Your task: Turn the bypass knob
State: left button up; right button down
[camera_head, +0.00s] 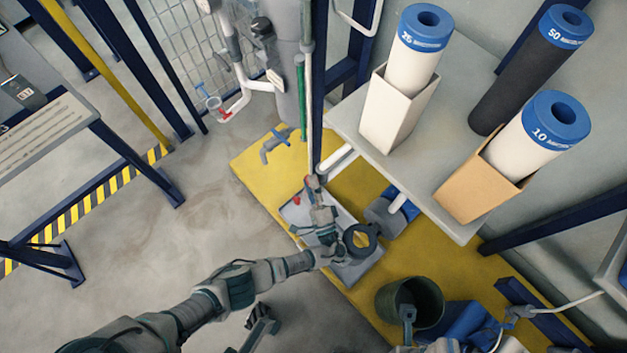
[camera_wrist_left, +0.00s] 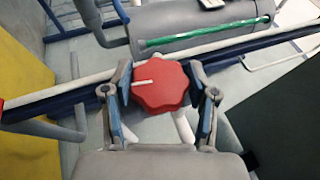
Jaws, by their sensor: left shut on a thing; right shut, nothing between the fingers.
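The bypass knob (camera_wrist_left: 161,87) is a red, lobed knob in the left wrist view. Its white pointer line runs from near the middle to the left. My left gripper (camera_wrist_left: 162,98) is shut on it, with a blue-padded finger on each side. In the head view my left gripper (camera_head: 314,186) is by the vertical pipe above the yellow platform, and the knob is mostly hidden there. My right gripper (camera_head: 408,314) is at the bottom, shut and empty, in front of a dark bucket (camera_head: 386,297).
A grey shelf (camera_head: 458,228) at the right carries filter rolls in boxes. A grey tank (camera_head: 287,75) with a green tube (camera_head: 301,100) stands behind the left gripper. The yellow platform (camera_head: 258,165) lies below. Open floor (camera_head: 200,225) is at the left.

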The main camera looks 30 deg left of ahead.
pick_arm(q)
jog(key=shift+s+d+f, duration=0.1)
jog(key=shift+d+f, duration=0.15)
jog(key=shift+f, duration=0.1)
jog(key=o, duration=1.2)
jog(key=shift+r, duration=0.1)
jog(key=v, duration=1.2)
jog(key=shift+f, duration=0.2)
